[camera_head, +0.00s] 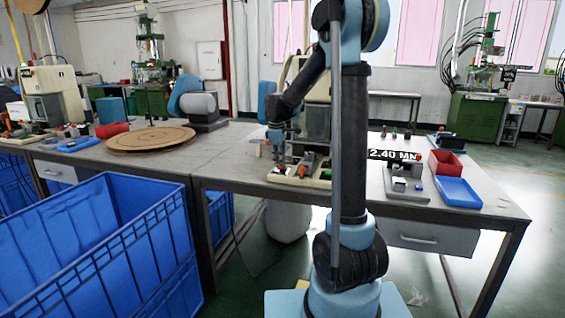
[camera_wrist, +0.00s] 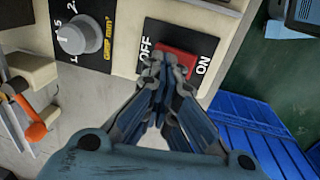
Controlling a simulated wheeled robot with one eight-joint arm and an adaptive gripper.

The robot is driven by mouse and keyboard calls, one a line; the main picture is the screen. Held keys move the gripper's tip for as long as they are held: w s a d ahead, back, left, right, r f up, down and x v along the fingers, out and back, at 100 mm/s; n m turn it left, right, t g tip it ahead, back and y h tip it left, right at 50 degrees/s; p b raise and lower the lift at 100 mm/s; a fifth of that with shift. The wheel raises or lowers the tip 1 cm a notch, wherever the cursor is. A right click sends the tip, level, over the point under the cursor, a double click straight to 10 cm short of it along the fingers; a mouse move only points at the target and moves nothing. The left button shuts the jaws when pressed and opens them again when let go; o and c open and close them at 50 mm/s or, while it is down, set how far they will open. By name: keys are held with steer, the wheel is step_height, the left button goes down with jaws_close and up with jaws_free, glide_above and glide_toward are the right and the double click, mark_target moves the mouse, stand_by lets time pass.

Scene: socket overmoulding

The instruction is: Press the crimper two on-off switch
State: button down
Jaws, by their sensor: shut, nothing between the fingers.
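The crimper's on-off switch (camera_wrist: 176,62) is a red rocker on a black plate (camera_wrist: 208,48) marked OFF and ON, in the upper middle of the wrist view. My gripper (camera_wrist: 158,62) is shut and empty, with its fingertips at the OFF side of the rocker. The fingers hide part of the switch, and I cannot tell whether they touch it. In the head view, the crimper (camera_head: 317,118) stands on the table behind my arm, and my gripper (camera_head: 277,152) is low at its front left. The switch cannot be made out there.
A grey dial (camera_wrist: 78,36) and an orange-tipped lever (camera_wrist: 36,131) are left of the switch. A blue crate (camera_wrist: 255,135) is at lower right in the wrist view. On the table (camera_head: 480,190) are a red bin (camera_head: 446,162), a blue tray (camera_head: 457,192) and a round wooden board (camera_head: 150,139).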

steer(key=shift+a, duration=0.1)
steer(key=shift+s+a+r, duration=0.1)
steer(key=shift+s+a, duration=0.15)
steer(key=shift+s, duration=0.5)
step_height(320, 180, up, 14)
steer(key=shift+w+d, duration=0.2)
steer(key=shift+w, duration=0.25)
stand_by(0.3)
steer(key=s+d+f+m, duration=0.3)
steer(key=s+d+f, duration=0.1)
steer(key=s, duration=0.6)
steer(key=s+d+f+m, duration=0.4)
steer(key=s, duration=0.6)
steer(key=s+d+f+m, duration=0.3)
steer(key=s+d+f, duration=0.15)
steer(key=s, duration=0.55)
steer(key=s+f+m, duration=0.3)
steer(key=s+f, duration=0.5)
steer(key=f, duration=0.1)
steer(key=shift+d+f+m+t+y, duration=0.25)
steer(key=shift+d+m+t+y, duration=0.05)
steer(key=shift+d+t, duration=0.1)
steer(key=shift+s, duration=0.1)
